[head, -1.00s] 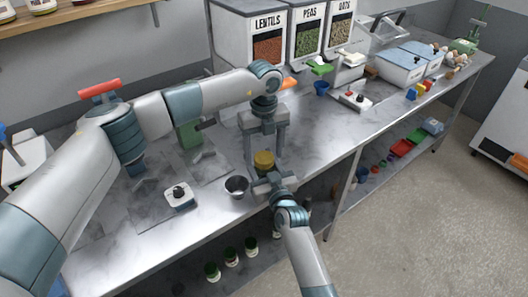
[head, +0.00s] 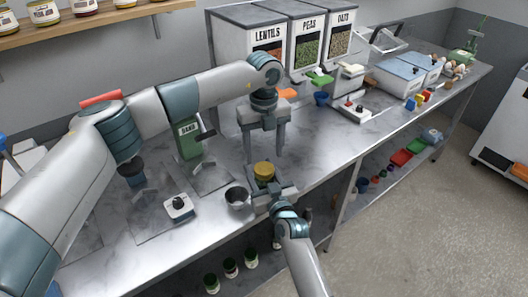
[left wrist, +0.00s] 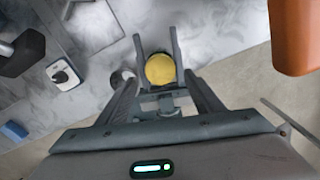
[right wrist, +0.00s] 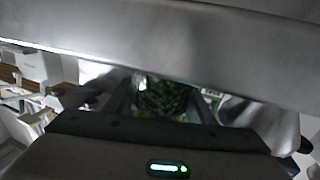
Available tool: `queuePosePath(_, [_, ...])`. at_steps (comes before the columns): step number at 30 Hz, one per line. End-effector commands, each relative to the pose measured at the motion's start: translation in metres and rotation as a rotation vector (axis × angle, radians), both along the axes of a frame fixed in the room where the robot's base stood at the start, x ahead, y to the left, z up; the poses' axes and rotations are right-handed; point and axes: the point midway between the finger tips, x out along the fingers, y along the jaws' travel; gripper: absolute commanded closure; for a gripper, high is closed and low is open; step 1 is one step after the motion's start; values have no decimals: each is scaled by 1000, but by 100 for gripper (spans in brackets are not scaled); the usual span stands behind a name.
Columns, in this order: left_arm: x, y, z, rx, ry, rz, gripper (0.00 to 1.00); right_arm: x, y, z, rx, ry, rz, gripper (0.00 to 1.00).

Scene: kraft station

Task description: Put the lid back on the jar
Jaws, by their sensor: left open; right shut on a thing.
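A round yellow lid (head: 264,169) sits level on top of the jar, held at the bench's front edge; the jar's body is mostly hidden in the head view. My right gripper (head: 268,188) is shut on the jar, whose dark green patterned side (right wrist: 160,95) shows between its fingers in the right wrist view. My left gripper (head: 264,155) is open and empty, pointing down just above the lid. In the left wrist view the lid (left wrist: 160,69) lies between the lines of the left fingers. I cannot tell how tightly the lid is seated.
A metal cup (head: 237,197) stands close left of the jar. A white box with a black knob (head: 178,207) is farther left, and a green device (head: 189,142) stands behind it. Bins of lentils, peas and oats (head: 296,45) line the back. The bench right of the jar is clear.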

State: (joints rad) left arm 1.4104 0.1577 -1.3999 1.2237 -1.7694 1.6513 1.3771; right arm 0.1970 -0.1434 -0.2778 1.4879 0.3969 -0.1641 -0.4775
Motion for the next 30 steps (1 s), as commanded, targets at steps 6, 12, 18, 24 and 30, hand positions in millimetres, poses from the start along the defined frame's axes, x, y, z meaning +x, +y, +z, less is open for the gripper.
queuePosePath(6, [0,-1,27,-2,-2,-82,40,0,0,-1,0,1,0,100])
queuePosePath(12, [0,-1,31,-1,0,-99,40,0,0,-1,0,1,0,100])
queuePosePath(18, [0,0,30,-1,0,-98,40,0,0,-1,0,1,0,100])
queuePosePath(24, [0,0,20,-1,1,-97,40,0,0,-1,0,1,0,100])
queuePosePath(30, [-1,0,-3,-1,2,-97,40,0,0,-1,0,1,0,100])
